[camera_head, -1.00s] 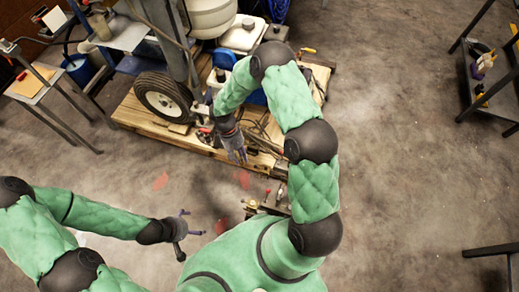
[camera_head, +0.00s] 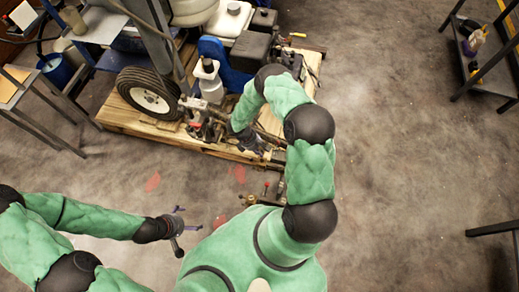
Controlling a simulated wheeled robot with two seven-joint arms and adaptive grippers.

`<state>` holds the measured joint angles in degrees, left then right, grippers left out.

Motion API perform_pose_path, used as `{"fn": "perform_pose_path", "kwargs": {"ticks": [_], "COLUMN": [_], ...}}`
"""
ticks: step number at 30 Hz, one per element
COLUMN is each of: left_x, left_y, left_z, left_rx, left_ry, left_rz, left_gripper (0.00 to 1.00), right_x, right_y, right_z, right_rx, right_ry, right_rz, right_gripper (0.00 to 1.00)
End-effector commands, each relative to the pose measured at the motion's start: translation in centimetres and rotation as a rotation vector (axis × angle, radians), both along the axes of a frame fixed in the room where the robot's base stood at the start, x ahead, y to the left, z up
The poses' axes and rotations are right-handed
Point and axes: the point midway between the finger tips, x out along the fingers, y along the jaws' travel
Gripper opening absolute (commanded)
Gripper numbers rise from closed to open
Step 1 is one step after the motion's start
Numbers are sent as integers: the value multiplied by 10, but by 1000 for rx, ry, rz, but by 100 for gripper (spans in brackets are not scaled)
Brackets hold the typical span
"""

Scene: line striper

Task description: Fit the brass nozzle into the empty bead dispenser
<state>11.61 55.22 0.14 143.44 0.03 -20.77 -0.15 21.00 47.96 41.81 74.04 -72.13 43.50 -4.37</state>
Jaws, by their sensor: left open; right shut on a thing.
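My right gripper (camera_head: 256,144) is over the front edge of the wooden pallet (camera_head: 190,139), among the metal rods and fittings of the line striper. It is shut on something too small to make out. I cannot pick out the brass nozzle or the empty bead dispenser for certain. My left gripper (camera_head: 189,218) is open and empty at the lower left, above bare floor and apart from the striper.
Small red and brass-coloured parts (camera_head: 251,199) show just in front of my body. A metal table (camera_head: 22,88) and a blue bucket (camera_head: 56,68) stand at the left. A dark shelf rack (camera_head: 480,68) stands at the upper right.

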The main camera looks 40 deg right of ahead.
Motion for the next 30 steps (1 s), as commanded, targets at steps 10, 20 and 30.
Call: {"fn": "perform_pose_path", "kwargs": {"ticks": [10,20,30], "left_x": [0,0,0], "left_y": [0,0,0], "left_z": [-19,-34,-34], "left_rx": [0,0,0], "left_ry": [0,0,0], "left_rz": [0,0,0], "left_gripper": [97,97,97], "right_x": [-1,0,0], "right_y": [0,0,0], "right_z": [-28,-51,-53], "right_rx": [1,0,0], "right_ry": [1,0,-1], "right_rz": [-3,-4,-4], "right_gripper": [0,0,0]}}
